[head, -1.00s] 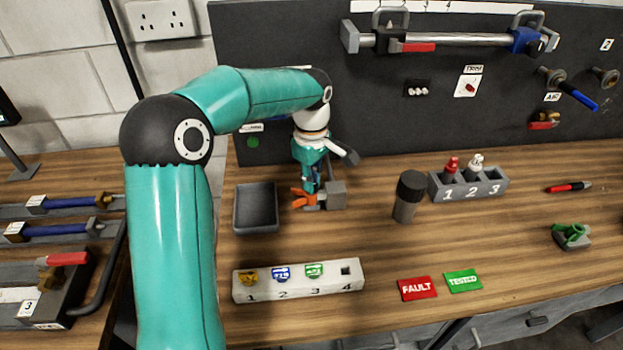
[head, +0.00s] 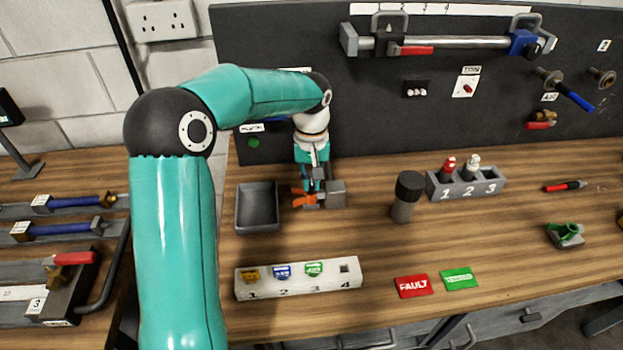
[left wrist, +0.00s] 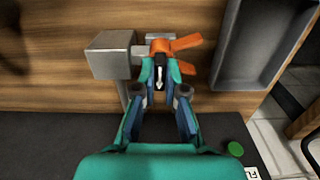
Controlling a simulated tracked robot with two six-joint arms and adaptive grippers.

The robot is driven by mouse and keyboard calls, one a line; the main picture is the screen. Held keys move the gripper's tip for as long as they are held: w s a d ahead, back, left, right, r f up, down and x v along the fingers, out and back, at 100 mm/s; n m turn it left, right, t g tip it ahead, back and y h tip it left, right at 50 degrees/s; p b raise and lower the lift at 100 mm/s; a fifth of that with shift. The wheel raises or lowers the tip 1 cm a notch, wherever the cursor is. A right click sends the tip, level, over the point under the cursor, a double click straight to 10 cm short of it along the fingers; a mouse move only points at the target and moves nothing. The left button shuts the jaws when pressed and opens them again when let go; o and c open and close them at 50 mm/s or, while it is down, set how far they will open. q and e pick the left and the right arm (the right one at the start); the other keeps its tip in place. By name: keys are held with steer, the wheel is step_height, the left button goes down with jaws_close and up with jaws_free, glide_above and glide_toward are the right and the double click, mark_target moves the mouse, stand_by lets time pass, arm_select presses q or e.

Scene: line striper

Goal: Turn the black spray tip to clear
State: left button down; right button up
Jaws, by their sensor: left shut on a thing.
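The black spray tip (left wrist: 160,72) shows in the left wrist view with a white arrow mark on it, between my fingertips. Its orange guard (left wrist: 182,44) spreads just beyond it, and the guard also shows in the head view (head: 302,198). A grey block (left wrist: 108,56) stands beside the guard and carries it; it shows in the head view too (head: 336,192). My left gripper (left wrist: 160,80) is shut on the black tip. In the head view my left gripper (head: 312,180) reaches down from above and hides most of the tip. My right gripper is out of view.
An empty grey tray (head: 242,222) stands close left of the guard. A numbered white block (head: 322,284) lies in front. A dark cylinder (head: 406,197) and a numbered bottle rack (head: 490,186) stand to the right. The dark back panel (head: 290,60) rises behind.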

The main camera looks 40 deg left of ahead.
arm_select(q)
steer(key=m+p, duration=0.1)
steer(key=m, duration=0.2)
steer(key=shift+r+m, duration=0.1)
steer(key=shift+m, duration=0.2)
steer(key=m+p, duration=0.1)
steer(key=m, duration=0.4)
steer(key=shift+m, duration=0.4)
steer(key=m+p, duration=0.1)
steer(key=m, duration=0.4)
steer(key=shift+p, duration=0.35)
steer(key=m, duration=0.3)
steer(key=shift+f, duration=0.25)
steer(key=c, duration=0.6)
jaws_free()
steer(key=shift+r, duration=0.1)
steer(key=shift+r+p, duration=0.1)
steer(key=shift+p, duration=0.25)
